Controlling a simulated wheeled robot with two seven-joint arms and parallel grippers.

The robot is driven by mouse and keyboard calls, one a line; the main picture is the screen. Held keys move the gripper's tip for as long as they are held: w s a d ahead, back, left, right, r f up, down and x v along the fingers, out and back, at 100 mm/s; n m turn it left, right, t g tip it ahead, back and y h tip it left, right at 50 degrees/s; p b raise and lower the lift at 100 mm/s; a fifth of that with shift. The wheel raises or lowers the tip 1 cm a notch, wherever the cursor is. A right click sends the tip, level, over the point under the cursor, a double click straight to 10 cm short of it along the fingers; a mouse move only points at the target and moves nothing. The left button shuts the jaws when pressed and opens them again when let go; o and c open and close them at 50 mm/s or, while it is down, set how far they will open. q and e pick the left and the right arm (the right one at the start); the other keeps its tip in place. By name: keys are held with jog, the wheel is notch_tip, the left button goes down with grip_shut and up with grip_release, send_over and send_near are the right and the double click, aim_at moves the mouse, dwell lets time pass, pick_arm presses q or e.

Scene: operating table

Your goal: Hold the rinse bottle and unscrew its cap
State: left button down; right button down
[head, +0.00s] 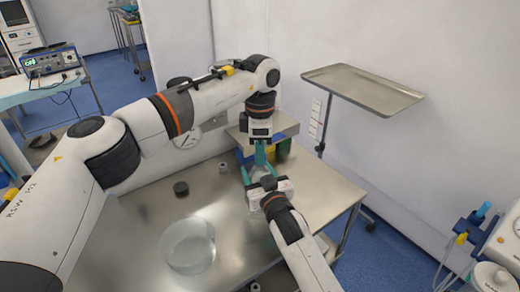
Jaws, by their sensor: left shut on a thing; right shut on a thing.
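My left gripper (260,162) points straight down over the right part of the steel table (140,222), its teal fingers closed at the top of the rinse bottle. My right gripper (258,176) reaches in from the front, just below the left one, and is closed around the bottle's body. The bottle and its cap are almost wholly hidden behind the fingers and the white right gripper body. I cannot tell whether the cap has turned or whether the bottle touches the table.
A clear round bowl (187,247) stands at the table's front. A dark disc (181,188) and a small metal piece (223,167) lie farther back. A raised steel tray (362,88) on a stand is at the right. Green and yellow containers (283,149) sit behind the grippers.

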pick_arm(q)
jog(key=n, duration=2.2)
jog(key=shift+r, duration=0.1)
jog(key=n, duration=1.2)
